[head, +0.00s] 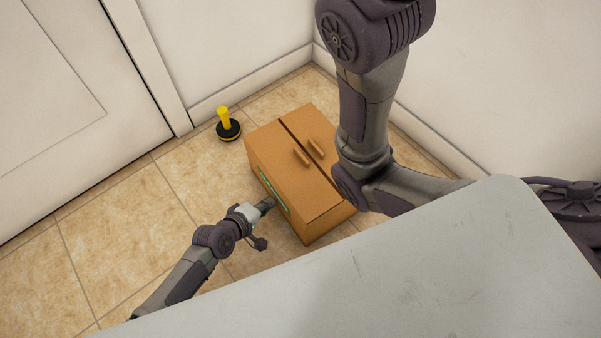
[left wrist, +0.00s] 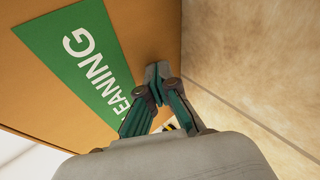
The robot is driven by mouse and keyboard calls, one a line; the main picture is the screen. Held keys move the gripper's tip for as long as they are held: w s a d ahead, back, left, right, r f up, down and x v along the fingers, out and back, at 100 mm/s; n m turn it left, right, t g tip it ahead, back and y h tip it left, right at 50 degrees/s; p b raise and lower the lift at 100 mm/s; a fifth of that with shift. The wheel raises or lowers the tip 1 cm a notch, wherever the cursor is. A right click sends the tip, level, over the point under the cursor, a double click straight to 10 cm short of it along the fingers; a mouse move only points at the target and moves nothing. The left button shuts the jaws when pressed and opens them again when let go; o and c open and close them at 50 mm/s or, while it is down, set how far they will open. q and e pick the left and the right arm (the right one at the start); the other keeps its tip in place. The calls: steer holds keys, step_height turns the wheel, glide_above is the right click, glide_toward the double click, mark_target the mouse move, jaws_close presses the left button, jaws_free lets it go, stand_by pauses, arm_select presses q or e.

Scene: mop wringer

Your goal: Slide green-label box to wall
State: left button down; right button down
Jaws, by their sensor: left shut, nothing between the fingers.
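A brown cardboard box (head: 300,190) with two flaps on top stands on the tiled floor near the room's corner. Its green label (head: 272,191) is on the side facing my left gripper. In the left wrist view the label (left wrist: 80,60) is large, with white letters reading "EANING". My left gripper (head: 268,205) is shut and empty, with its fingertips at the labelled side. In the left wrist view the fingertips (left wrist: 157,72) are against or very close to the cardboard beside the label; I cannot tell if they touch. My right gripper is not in view.
A black round-based object with a yellow handle (head: 227,120) stands on the floor left of the box. White walls (head: 230,45) meet behind the box, with a door (head: 70,90) at left. Tiled floor (head: 120,220) at left is clear.

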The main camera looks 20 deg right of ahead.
arm_select(q)
steer(key=shift+w+d, duration=0.1)
steer(key=shift+d, duration=0.4)
